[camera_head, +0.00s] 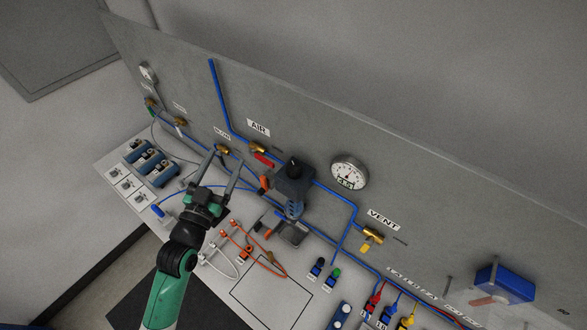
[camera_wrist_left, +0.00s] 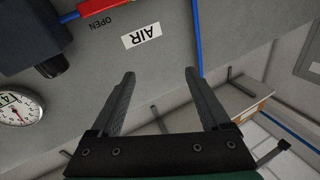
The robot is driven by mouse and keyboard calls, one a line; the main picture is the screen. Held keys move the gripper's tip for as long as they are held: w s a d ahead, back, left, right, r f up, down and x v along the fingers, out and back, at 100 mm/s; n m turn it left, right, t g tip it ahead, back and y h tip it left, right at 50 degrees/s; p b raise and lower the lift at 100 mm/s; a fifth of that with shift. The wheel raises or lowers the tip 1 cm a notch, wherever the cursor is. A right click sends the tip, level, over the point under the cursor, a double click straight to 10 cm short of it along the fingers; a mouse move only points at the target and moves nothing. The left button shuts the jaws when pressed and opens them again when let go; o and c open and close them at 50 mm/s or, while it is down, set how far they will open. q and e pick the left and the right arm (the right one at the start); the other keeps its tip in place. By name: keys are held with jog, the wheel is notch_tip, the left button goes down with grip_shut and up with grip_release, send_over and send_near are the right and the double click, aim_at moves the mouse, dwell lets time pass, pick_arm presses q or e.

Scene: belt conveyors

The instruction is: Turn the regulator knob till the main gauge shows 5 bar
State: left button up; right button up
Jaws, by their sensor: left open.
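The regulator (camera_head: 293,182) is a dark block on the blue air line, with a black knob (camera_head: 293,163) on its top. Part of the knob also shows in the left wrist view (camera_wrist_left: 50,66). The main gauge (camera_head: 348,175) is a round white dial right of the regulator on the grey panel; it is partly cut off in the left wrist view (camera_wrist_left: 17,108). Its reading is too small to tell. My left gripper (camera_head: 226,158) is open and empty, left of the regulator and apart from the knob. Its two fingers show bare in the left wrist view (camera_wrist_left: 160,75). My right gripper is not in view.
A red-handled AIR valve (camera_head: 262,158) sits between my left gripper and the regulator. A brass VENT valve (camera_head: 372,236) is right of the gauge. Blue fittings (camera_head: 152,163) stand at the left. Orange leads (camera_head: 258,254) lie on the bench below.

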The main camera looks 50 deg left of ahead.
aim_at(288, 173)
pick_arm(q)
jog(key=w+d+f+m+t+h, duration=0.1)
jog(key=d+f+h, duration=0.15)
jog(key=d, duration=0.35)
jog(key=w+d+f+h, duration=0.1)
jog(key=d+f+h, duration=0.1)
jog(key=d+h, duration=0.35)
jog(key=shift+y, duration=0.6)
jog(key=w, duration=0.3)
jog(key=w+p, duration=0.1)
jog(key=w, duration=0.7)
jog(key=shift+w+a+r, duration=0.2)
jog(key=shift+w+a, duration=0.05)
jog(key=shift+a, duration=0.05)
grip_shut()
jog(key=shift+f, duration=0.15)
jog(key=m+h+b, duration=0.1)
jog(key=h+b, duration=0.1)
jog(key=b, duration=0.3)
jog(key=m+h+b, duration=0.2)
jog(key=b, duration=0.3)
jog(key=shift+a+f+m+h, duration=0.15)
jog(key=shift+f+m+h, duration=0.05)
jog(key=shift+m+h, duration=0.1)
jog(key=shift+r+h, duration=0.15)
jog(key=shift+h, duration=0.25)
jog(key=shift+r, duration=0.2)
